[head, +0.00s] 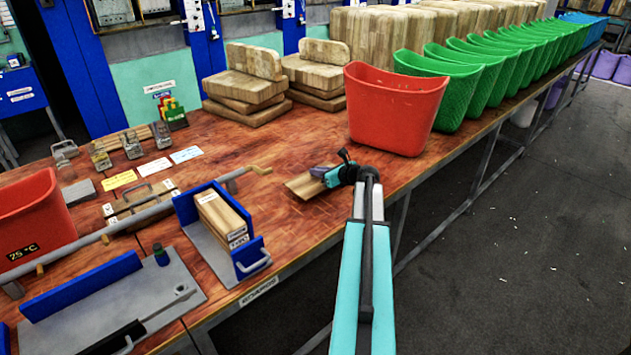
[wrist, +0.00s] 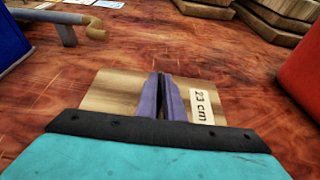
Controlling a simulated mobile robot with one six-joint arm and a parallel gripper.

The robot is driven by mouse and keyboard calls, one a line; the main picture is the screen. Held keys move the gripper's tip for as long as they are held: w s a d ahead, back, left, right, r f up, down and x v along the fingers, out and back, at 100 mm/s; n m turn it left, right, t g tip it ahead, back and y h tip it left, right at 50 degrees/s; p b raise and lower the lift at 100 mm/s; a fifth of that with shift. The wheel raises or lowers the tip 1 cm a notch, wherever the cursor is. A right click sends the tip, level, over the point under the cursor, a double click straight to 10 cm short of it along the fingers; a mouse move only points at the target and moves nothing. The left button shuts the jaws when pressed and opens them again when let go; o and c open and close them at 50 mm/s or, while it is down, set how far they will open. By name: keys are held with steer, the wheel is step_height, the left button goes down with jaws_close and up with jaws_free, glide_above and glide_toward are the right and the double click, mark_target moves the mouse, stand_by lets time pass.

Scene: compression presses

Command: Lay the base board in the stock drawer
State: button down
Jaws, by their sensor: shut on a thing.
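My gripper (head: 328,172) is shut on a flat wooden board (head: 303,187) over the red-brown workbench, right of the drawer. In the wrist view the purple fingers (wrist: 162,98) close on the board (wrist: 112,90), which bears a white "23 cm" label. I cannot tell if the board touches the bench top. The stock drawer appears to be the blue tray with a grey floor and a front handle (head: 246,250), pulled to the bench's front edge. Upright wooden boards (head: 222,217) with white end labels stand inside it. Their label text is too small to read.
A red bin (head: 393,108) stands right of my gripper, with a row of green bins (head: 440,85) beyond. Stacked wooden blocks (head: 243,83) are behind. Another red bin (head: 35,215) is far left.

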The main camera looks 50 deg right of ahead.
mark_target(318, 179)
steer(key=shift+f+p, duration=0.4)
steer(key=shift+f, duration=1.3)
steer(key=shift+f, duration=0.15)
steer(key=c, duration=1.9)
jaws_free()
steer(key=shift+r, duration=0.2)
steer(key=b+v, duration=0.2)
steer(key=v, duration=1)
steer(key=shift+f, duration=0.1)
